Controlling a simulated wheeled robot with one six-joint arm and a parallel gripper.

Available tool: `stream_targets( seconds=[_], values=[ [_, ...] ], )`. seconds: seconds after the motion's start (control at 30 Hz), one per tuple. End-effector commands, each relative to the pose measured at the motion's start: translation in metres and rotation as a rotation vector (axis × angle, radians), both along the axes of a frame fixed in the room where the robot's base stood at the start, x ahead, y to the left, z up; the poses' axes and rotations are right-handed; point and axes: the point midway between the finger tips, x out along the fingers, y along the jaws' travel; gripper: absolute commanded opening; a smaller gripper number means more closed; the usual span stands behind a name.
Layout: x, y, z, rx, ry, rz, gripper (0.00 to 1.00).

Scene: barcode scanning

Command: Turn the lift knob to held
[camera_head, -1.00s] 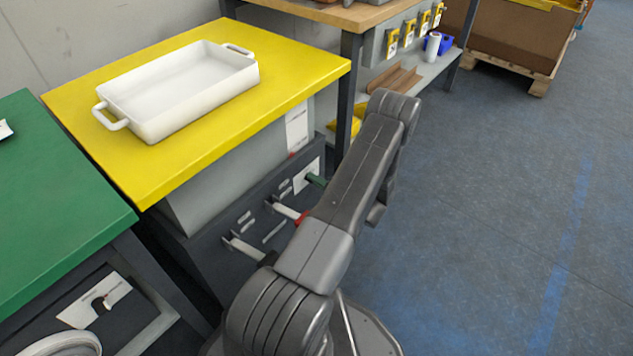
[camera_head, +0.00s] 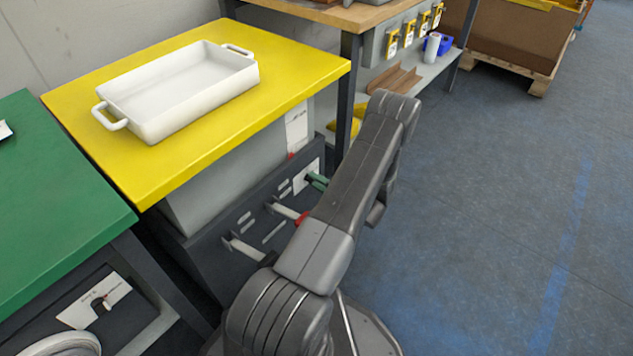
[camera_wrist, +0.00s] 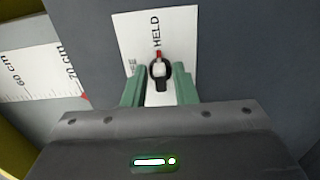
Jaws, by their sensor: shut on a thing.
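The lift knob (camera_wrist: 161,84) shows in the wrist view as a small black knob with a red mark at its top. It sits on a white plate (camera_wrist: 130,35) that reads "HELD", and the red mark points up toward that word. My gripper (camera_wrist: 159,76) has green fingers, one on each side of the knob, and is shut on it. In the head view the green fingers (camera_head: 317,181) are at the white plate (camera_head: 301,178) on the dark front panel under the yellow table. My arm hides part of that panel, and the knob is hidden there.
A white scale (camera_wrist: 40,85) marked 60 cm and 70 cm is left of the plate. Handles (camera_head: 243,247), one with a red end (camera_head: 302,218), stick out of the panel. A white tray (camera_head: 180,90) stands on the yellow tabletop (camera_head: 270,95). Floor (camera_head: 490,220) is clear at right.

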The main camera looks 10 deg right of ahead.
Motion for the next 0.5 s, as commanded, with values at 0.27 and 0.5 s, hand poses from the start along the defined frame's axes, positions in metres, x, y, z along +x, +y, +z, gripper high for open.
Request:
stream_targets(
  seconds=[0.27, 0.5],
  values=[
    [0.0000, -0.0005, -0.0005, -0.001, 0.001, -0.002, 0.33],
    [-0.0005, -0.0008, -0.0001, 0.000, 0.000, -0.001, 0.33]
  ],
)
